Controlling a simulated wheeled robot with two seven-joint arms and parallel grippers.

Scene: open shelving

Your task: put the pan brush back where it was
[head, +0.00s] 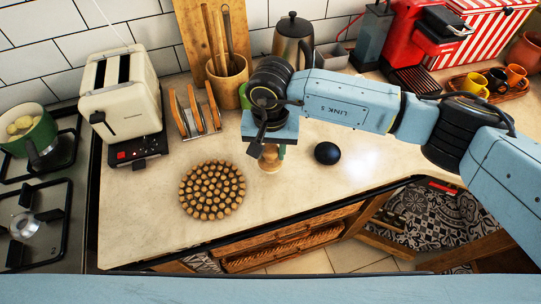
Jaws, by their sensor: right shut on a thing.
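My right gripper (269,148) comes in from the right, points down over the worktop and is shut on the pan brush (270,163). Only the brush's small, round, pale wooden lower part shows below the fingers; the gripper hides the rest. I cannot tell whether the brush touches the worktop (330,205) or hangs just above it. My left gripper is not in view.
A round cork trivet (212,190) lies left of the gripper, and a dark round object (327,153) sits close on its right. Behind are a toast rack (195,112), utensil pot (227,82) and kettle (293,40). A toaster (120,95) stands left. The front worktop is clear.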

